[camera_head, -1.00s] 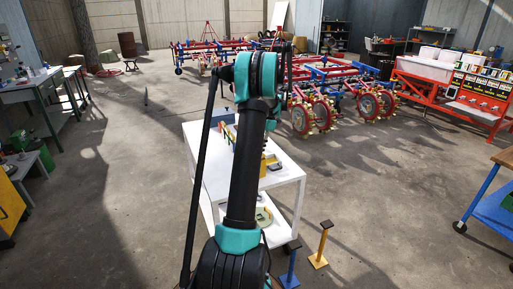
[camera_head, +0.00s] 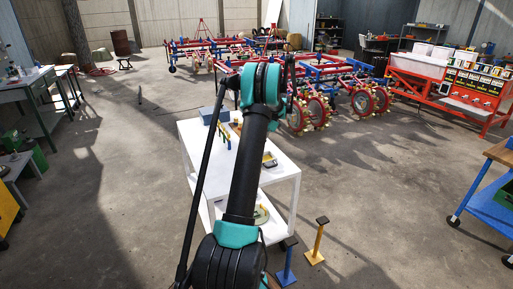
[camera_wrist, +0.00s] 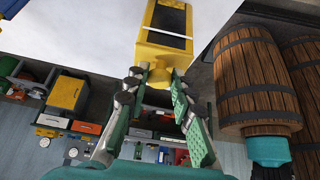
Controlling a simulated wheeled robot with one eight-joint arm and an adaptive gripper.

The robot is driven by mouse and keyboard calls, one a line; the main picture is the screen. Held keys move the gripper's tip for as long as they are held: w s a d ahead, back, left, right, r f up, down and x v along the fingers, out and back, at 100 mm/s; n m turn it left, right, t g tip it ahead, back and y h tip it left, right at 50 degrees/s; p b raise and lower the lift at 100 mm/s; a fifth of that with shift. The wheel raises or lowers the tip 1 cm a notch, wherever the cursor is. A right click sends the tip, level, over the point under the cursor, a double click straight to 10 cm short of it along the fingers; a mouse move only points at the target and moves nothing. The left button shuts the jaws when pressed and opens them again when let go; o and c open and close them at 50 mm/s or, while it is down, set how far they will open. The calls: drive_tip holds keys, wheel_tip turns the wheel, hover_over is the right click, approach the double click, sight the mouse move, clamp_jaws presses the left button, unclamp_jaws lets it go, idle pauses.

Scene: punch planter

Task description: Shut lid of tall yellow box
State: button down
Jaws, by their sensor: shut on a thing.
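A yellow box (camera_wrist: 168,14) with a dark grey inset panel lies at the edge of a white surface in the wrist view. My gripper (camera_wrist: 160,75) has its green-padded fingers on either side of the box's near yellow end, closed on it. In the head view a yellow and grey item (camera_head: 270,160) lies on the right side of the white table (camera_head: 283,172); I cannot tell if it is the same box. My gripper is hidden behind my arm there. I cannot make out the lid's angle.
A blue box (camera_head: 207,115) stands at the table's back left. Yellow (camera_head: 315,243) and blue (camera_head: 287,264) posts stand at its front right. Wooden barrels (camera_wrist: 254,80) show at right in the wrist view. Open floor lies on both sides.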

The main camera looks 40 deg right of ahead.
drive_tip(key=c, duration=1.3)
unclamp_jaws()
drive_tip(key=v, duration=1.2)
drive_tip(key=shift+a, duration=0.1)
